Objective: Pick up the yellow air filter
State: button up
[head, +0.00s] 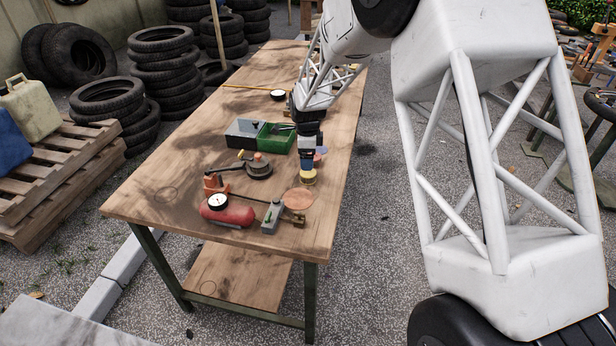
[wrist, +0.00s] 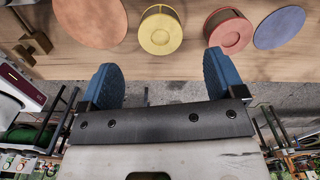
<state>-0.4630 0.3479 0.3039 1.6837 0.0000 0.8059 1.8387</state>
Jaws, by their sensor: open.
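The yellow air filter (head: 308,178) is a short round cylinder near the right edge of the wooden table. It also shows in the wrist view (wrist: 160,33), at the top middle. My gripper (wrist: 160,62) is open and empty, with its two blue fingers spread wide. In the wrist view the filter lies beyond the fingertips, in line with the gap between them and apart from both. In the head view my gripper (head: 307,168) is close to the filter and partly covers it.
A red filter (wrist: 229,32) and a bluish disc (wrist: 279,28) lie right of the yellow filter in the wrist view. An orange disc (wrist: 91,20) lies left. A red tank (head: 228,214), a green box (head: 275,139) and a grey box (head: 245,132) stand on the table (head: 160,195).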

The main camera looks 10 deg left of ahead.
aim_at(308, 173)
jog(key=shift+f, duration=1.25)
jog(key=shift+f, duration=0.15)
jog(key=shift+d+f, duration=0.15)
jog(key=shift+f, duration=2.3)
jog(key=shift+c, duration=0.4)
jog(key=c, duration=0.9)
jog(key=shift+r, duration=0.1)
